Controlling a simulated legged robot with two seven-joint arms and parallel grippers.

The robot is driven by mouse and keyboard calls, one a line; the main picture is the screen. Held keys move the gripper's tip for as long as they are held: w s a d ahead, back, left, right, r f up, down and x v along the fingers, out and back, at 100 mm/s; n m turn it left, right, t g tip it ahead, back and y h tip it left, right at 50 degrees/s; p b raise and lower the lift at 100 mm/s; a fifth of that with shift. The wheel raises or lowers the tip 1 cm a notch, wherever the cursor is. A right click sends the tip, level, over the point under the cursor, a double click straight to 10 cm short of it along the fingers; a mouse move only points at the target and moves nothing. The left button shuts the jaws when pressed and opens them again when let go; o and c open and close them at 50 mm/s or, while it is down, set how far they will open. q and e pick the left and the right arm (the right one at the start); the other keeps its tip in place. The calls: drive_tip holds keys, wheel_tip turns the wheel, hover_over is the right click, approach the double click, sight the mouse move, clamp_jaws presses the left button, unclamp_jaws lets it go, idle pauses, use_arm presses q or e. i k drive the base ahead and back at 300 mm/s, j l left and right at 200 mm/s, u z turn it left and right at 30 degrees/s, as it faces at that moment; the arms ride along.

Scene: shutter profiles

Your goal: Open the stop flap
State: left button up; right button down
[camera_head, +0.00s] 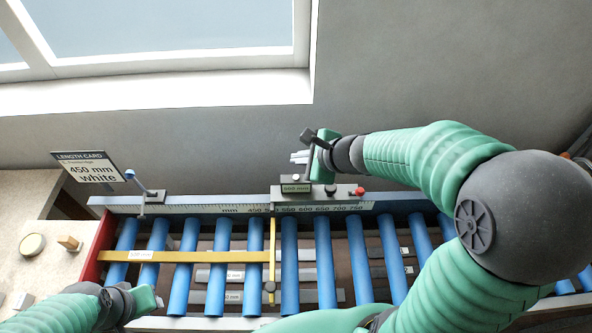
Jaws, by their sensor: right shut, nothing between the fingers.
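A measuring stop carriage (310,189) with a "600 mm" label and a red knob (360,191) sits on the grey scale rail behind the blue rollers. A thin yellow bar (272,245) lies across the rollers below the carriage, with a dark knob near its front end; I cannot tell for sure whether this is the stop flap.
A yellow horizontal strip (190,257) with a white label crosses the left rollers (184,268). A length card (89,170) reading "450 mm white" stands at the left. A small lever (146,188) stands on the rail's left end. A beige bench (35,245) holds small items.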

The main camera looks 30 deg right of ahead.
sight(271, 287)
drive_tip(key=k, duration=1)
